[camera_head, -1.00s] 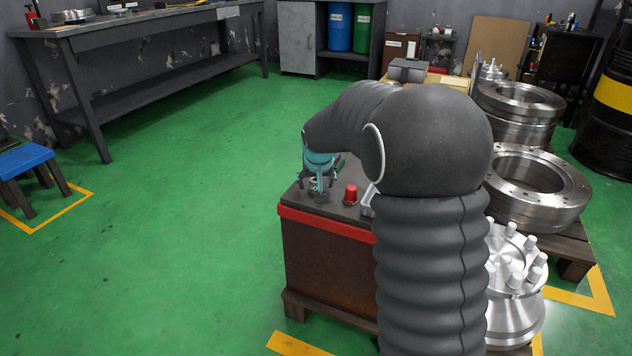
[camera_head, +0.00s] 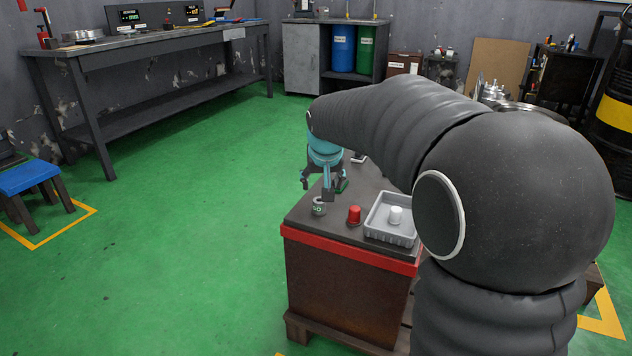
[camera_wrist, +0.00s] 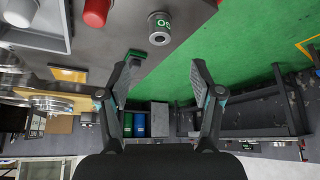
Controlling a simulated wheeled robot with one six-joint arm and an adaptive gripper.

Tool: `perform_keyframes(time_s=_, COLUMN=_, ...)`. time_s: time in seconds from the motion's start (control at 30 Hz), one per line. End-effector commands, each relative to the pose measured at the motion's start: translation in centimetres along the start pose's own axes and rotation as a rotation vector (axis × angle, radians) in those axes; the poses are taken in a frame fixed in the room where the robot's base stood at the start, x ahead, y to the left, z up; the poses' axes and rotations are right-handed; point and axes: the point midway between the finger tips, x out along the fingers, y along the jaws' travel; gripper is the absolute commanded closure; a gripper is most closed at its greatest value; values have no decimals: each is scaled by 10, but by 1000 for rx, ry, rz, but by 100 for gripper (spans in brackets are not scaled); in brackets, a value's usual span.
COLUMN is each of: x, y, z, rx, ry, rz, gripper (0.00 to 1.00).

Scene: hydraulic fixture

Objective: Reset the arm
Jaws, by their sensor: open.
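My gripper (camera_head: 326,186) hangs above the far left part of the dark-topped cabinet with a red rim (camera_head: 340,238). Its two fingers are apart and nothing is between them; they also show spread in the wrist view (camera_wrist: 168,85). A small grey cylinder with a green mark (camera_head: 319,206) stands on the cabinet top, near and below the fingers. It shows in the wrist view too (camera_wrist: 160,28), apart from the fingers. My own arm hides the right part of the cabinet.
A red cap-like piece (camera_head: 354,215) stands beside a grey tray (camera_head: 388,236) holding a white piece (camera_head: 395,215). A workbench (camera_head: 150,45) lines the left wall and a blue stool (camera_head: 28,178) stands at left. Green floor between is clear.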

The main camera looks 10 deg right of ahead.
Motion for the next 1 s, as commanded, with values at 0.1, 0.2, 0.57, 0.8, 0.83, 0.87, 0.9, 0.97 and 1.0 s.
perform_keyframes(time_s=0.1, x=1, y=0, z=10, rx=-32, ry=-31, rz=1, gripper=34)
perform_keyframes(time_s=0.2, x=12, y=2, z=36, rx=-53, ry=-91, rz=2, gripper=34)
perform_keyframes(time_s=0.57, x=-39, y=16, z=148, rx=-105, ry=-207, rz=-19, gripper=34)
perform_keyframes(time_s=0.8, x=-88, y=27, z=222, rx=-116, ry=-210, rz=-36, gripper=34)
perform_keyframes(time_s=0.83, x=-94, y=28, z=230, rx=-115, ry=-207, rz=-39, gripper=34)
perform_keyframes(time_s=0.87, x=-99, y=30, z=238, rx=-115, ry=-204, rz=-41, gripper=34)
perform_keyframes(time_s=0.9, x=-106, y=31, z=249, rx=-114, ry=-197, rz=-43, gripper=34)
perform_keyframes(time_s=0.97, x=-116, y=33, z=263, rx=-112, ry=-183, rz=-46, gripper=34)
perform_keyframes(time_s=1.0, x=-122, y=34, z=272, rx=-109, ry=-173, rz=-48, gripper=34)
